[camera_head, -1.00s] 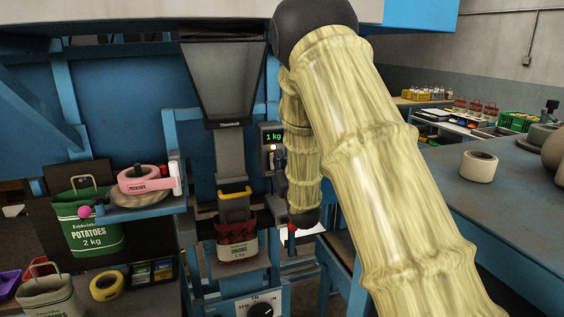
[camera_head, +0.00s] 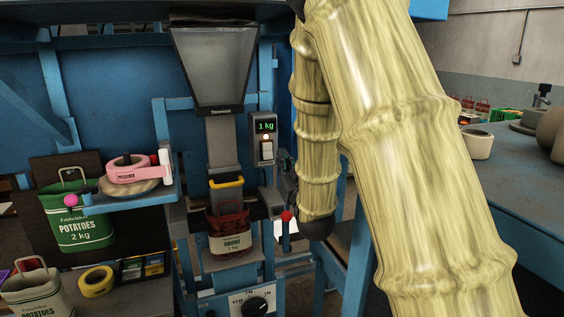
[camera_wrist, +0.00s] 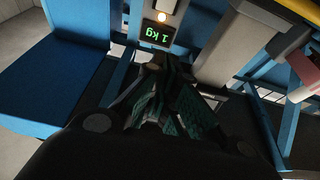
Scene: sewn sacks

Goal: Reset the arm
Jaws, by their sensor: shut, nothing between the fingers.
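My arm, in pale bamboo-like segments (camera_head: 425,160), crosses the right half of the head view. It hides much of what lies behind it. My gripper (camera_wrist: 165,100) shows in the wrist view as dark fingers with greenish ribbed pads. The fingers are together with nothing between them. The gripper points toward the blue machine frame, below the lit "1 kg" display (camera_wrist: 158,34). In the head view the gripper is mostly hidden behind the arm.
A red onion sack (camera_head: 231,234) hangs under the filling chute (camera_head: 217,65). A red knob (camera_head: 287,215) sits near the arm. Left are a shelf with pink tape (camera_head: 128,170) and a green potato sack (camera_head: 80,222). A blue bench (camera_head: 505,170) stands right.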

